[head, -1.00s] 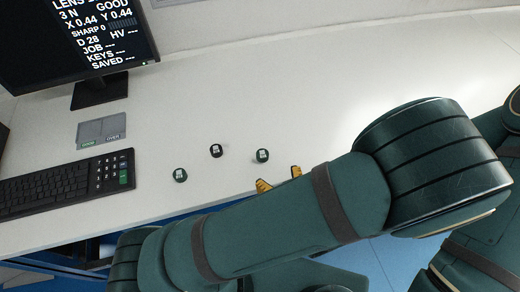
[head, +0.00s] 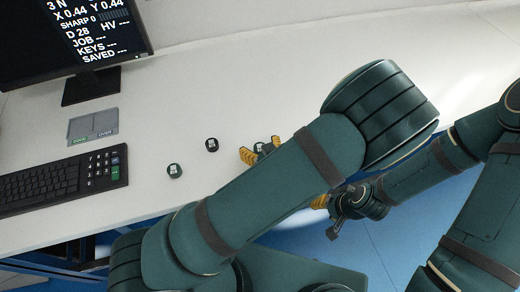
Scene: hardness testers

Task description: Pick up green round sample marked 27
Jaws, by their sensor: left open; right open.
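Three small round samples with pale labels stand on the white table. One green sample (head: 174,171) is at the left and a dark, nearly black one (head: 211,145) is in the middle. Another green sample (head: 259,147) is at the right, partly hidden. The numbers are too small to read. My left gripper (head: 262,150) is open, its yellow fingertips on either side of the right green sample; I cannot tell whether they touch it. My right gripper (head: 325,207) is open and empty, beyond the table's front edge, partly hidden by my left arm.
A monitor (head: 75,40) stands at the back left. A grey plate with marked halves (head: 93,126) lies in front of it, and a black keyboard (head: 65,182) lies at the left front. The white table (head: 230,80) is clear behind the samples.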

